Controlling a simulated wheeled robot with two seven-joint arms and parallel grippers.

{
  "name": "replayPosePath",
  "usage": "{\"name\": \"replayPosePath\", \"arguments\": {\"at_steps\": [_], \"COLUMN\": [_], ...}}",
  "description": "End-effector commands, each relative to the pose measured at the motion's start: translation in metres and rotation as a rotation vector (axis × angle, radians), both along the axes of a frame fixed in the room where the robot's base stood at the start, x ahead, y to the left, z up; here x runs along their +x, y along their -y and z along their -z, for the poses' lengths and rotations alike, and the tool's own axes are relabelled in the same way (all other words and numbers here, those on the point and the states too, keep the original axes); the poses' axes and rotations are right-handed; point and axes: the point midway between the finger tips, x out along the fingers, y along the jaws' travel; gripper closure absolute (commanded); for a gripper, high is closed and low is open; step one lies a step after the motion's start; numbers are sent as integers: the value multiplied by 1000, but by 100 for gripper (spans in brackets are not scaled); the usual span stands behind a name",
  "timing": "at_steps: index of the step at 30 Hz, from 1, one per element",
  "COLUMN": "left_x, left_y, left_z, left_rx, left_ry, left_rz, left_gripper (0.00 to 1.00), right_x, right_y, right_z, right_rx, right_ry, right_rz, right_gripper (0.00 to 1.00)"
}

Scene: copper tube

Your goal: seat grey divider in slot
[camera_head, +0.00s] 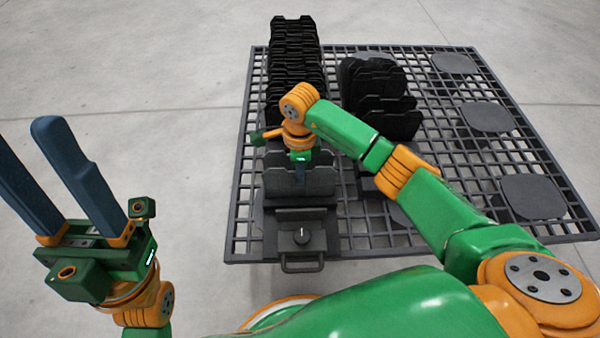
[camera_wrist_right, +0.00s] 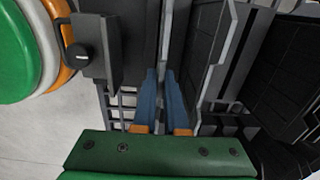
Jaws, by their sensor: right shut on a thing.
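My right gripper (camera_head: 300,178) reaches down over the front of the left row on the rack. It is shut on a grey divider (camera_head: 318,183), a thin upright plate with a notched top edge. In the right wrist view the blue fingers (camera_wrist_right: 163,75) stand on either side of a thin grey plate edge (camera_wrist_right: 167,40). The lower edge of the divider and the slot under it are hidden, so I cannot tell whether it is seated. My left gripper (camera_head: 24,138) is open and empty, off the rack at the left, fingers pointing up.
The dark grid rack (camera_head: 240,215) holds a long row of black dividers (camera_head: 293,60) behind the gripper and a shorter black group (camera_head: 378,95) to the right. A grey block with a knob (camera_head: 302,237) and handle stands at the front. The rack's right side is mostly free.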

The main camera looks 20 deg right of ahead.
Motion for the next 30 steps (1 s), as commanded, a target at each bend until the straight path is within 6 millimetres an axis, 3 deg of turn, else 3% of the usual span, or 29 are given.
{"name": "replayPosePath", "arguments": {"at_steps": [7, 8, 9, 11, 20, 26, 30], "left_x": [0, 0, 0, 0, 0, 6, 45], "left_y": [0, 0, 0, 0, 0, 3, 10], "left_z": [1, 0, 0, 0, -2, -11, 6], "left_rx": [-2, -2, -3, -3, 1, 27, 90], "left_ry": [7, 7, 5, 5, -1, -79, -314], "left_rz": [0, 0, 0, 0, -1, -8, -32], "left_gripper": [50, 50, 50, 50, 50, 50, 50], "right_x": [0, 0, 0, 0, 0, 1, 1], "right_y": [0, 0, 0, 0, 0, 1, 0], "right_z": [3, 2, 1, 1, -2, -43, -69], "right_rx": [0, 0, 0, 0, 0, -1, 0], "right_ry": [0, 0, 0, 0, 0, 3, 3], "right_rz": [0, 0, 0, 0, 0, 0, -1], "right_gripper": [100, 82, 71, 60, 60, 60, 60]}}
